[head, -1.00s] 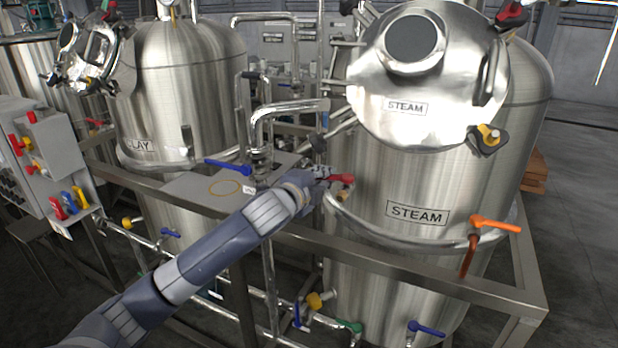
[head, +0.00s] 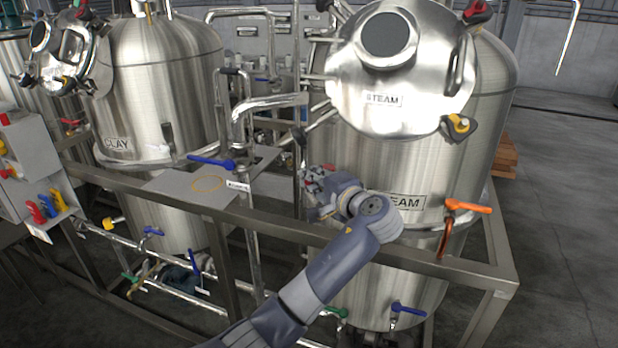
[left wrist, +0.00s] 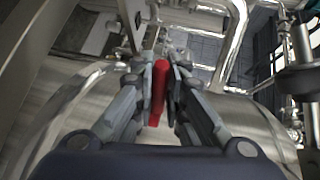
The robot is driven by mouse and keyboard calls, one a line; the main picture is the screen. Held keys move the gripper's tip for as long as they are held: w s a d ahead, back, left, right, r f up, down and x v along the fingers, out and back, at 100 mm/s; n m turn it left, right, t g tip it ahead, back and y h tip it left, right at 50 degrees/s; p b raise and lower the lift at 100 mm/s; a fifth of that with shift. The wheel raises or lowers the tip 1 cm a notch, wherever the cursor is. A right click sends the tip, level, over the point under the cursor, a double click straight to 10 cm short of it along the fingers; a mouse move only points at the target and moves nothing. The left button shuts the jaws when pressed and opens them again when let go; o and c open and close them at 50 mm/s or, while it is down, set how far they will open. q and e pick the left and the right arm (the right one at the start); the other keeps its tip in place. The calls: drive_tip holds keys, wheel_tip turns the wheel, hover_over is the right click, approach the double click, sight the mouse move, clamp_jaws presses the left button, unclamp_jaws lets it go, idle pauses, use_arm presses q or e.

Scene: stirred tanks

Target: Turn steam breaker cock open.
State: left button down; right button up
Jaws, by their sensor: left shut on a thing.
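The steel tank (head: 350,215) labelled STEAM stands at centre right in the head view. My left gripper (head: 312,180) is at its left side, above the frame rail, pointing left. It is shut on a red cock handle, which shows between its fingers in the left wrist view (left wrist: 158,95). That handle stands lengthwise between both fingers there. In the head view, only small red parts show at the fingertips; the cock's body is mostly hidden by the gripper. My right gripper is not in view.
A blue handle (head: 211,162) lies left of the gripper above a flat plate (head: 165,184). An orange handle (head: 468,206) is at the tank's front right. A steel frame rail (head: 400,252) runs below my arm. Pipes (head: 240,130) rise close by on the left.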

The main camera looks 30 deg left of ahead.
use_arm(q)
drive_tip(key=shift+d+f+n+g+y+b, duration=0.1)
drive_tip(key=shift+d+n+g+y+b, duration=0.4)
drive_tip(key=shift+n+g, duration=0.65)
drive_tip(key=shift+s+d+g, duration=0.1)
drive_tip(key=shift+g, duration=0.15)
drive_tip(key=c, duration=1.6)
unclamp_jaws()
drive_tip(key=shift+y, duration=0.3)
drive_tip(key=v, duration=1.2)
